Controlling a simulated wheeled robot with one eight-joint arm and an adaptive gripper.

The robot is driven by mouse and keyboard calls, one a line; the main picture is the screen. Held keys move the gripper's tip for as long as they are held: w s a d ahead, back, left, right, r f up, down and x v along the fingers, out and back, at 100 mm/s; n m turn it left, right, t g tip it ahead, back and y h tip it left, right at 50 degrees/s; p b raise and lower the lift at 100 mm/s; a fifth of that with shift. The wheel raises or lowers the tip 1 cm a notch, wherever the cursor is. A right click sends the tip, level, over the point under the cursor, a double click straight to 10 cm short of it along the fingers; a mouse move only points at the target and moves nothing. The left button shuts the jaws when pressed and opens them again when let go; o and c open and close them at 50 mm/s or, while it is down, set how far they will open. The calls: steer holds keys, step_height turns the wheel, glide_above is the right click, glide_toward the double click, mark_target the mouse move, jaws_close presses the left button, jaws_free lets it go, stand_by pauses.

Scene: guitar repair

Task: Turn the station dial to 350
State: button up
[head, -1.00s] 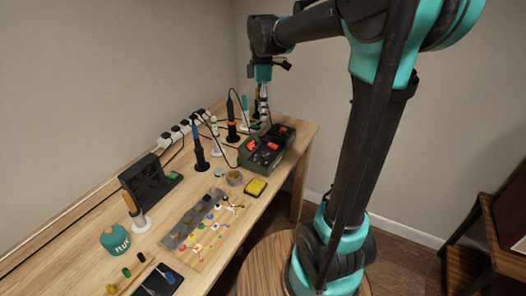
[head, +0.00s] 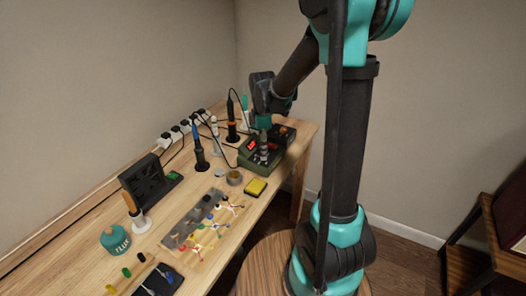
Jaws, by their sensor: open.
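The green soldering station (head: 246,160) with a dark top panel stands at the far right end of the workbench. Its red display (head: 251,145) is lit, but I cannot read the number at this size. I cannot tell whether the fingers touch the station.
Soldering irons in stands, one with a blue handle (head: 197,140) and one with an orange collar (head: 232,125), stand left of the station. A yellow sponge (head: 256,187) lies in front. A guitar wiring mat (head: 199,228), flux pot (head: 115,240) and dark fan unit (head: 147,180) are nearer.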

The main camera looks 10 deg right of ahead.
steer(key=shift+f, duration=0.5)
jaws_close()
steer(key=shift+m, duration=0.3)
